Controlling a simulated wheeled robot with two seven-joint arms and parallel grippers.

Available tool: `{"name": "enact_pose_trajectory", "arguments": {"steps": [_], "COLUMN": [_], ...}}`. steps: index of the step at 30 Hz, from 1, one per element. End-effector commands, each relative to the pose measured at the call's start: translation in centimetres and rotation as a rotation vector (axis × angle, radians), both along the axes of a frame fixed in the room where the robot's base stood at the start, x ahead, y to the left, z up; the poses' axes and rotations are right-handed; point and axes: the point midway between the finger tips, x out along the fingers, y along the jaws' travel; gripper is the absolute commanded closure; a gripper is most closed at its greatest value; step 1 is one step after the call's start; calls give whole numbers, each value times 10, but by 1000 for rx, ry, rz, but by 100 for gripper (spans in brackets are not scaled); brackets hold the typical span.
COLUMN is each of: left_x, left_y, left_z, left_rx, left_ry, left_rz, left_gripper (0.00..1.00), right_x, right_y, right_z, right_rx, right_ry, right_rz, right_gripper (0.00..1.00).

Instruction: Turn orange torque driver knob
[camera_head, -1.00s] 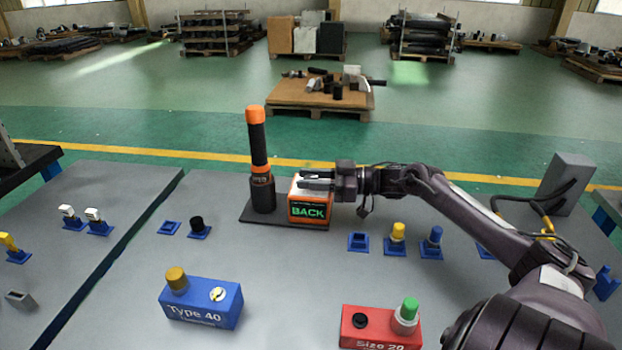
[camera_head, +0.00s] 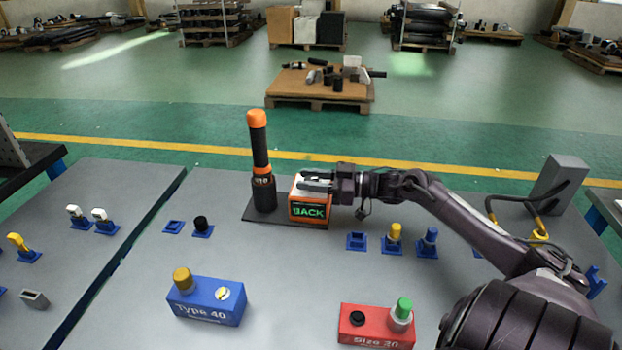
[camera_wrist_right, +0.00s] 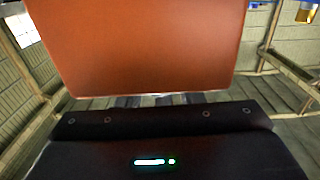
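The torque driver (camera_head: 260,152) stands upright on a dark base plate (camera_head: 248,217), a tall black cylinder with an orange cap (camera_head: 257,118). Beside it on the plate is an orange box (camera_head: 296,197) with a dark screen reading "BACK" in green. My right gripper (camera_head: 305,180) reaches in from the right at the box's top, its two fingers apart. Whether the fingertips touch the box is unclear. In the right wrist view an orange-red surface (camera_wrist_right: 140,45) fills the space before the gripper; the fingers are not clear there. My left gripper is out of view.
A blue "Type 40" box (camera_head: 206,302) and a red "Size 20" box (camera_head: 376,328) stand at the front. Small blue holders with yellow (camera_head: 395,233) and blue (camera_head: 430,238) pieces stand right of the plate. A grey block (camera_head: 560,185) with cables is at far right.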

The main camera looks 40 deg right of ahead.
Motion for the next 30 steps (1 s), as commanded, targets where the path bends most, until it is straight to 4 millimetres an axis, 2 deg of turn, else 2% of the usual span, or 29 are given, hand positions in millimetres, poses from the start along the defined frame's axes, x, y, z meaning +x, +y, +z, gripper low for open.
{"name": "enact_pose_trajectory", "arguments": {"steps": [1, 3, 13, 24, 30], "left_x": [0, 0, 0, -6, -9], "left_y": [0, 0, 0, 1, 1], "left_z": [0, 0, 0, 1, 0], "left_rx": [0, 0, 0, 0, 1], "left_ry": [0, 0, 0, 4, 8], "left_rz": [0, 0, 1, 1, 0], "left_gripper": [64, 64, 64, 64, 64], "right_x": [0, 0, -4, -48, -61], "right_y": [0, 0, -3, -37, -47], "right_z": [0, 0, -1, -1, -1], "right_rx": [-1, 0, 0, 1, 0], "right_ry": [-1, 0, 3, 4, 1], "right_rz": [0, 0, 0, -1, -1], "right_gripper": [59, 52, 52, 52, 52]}}
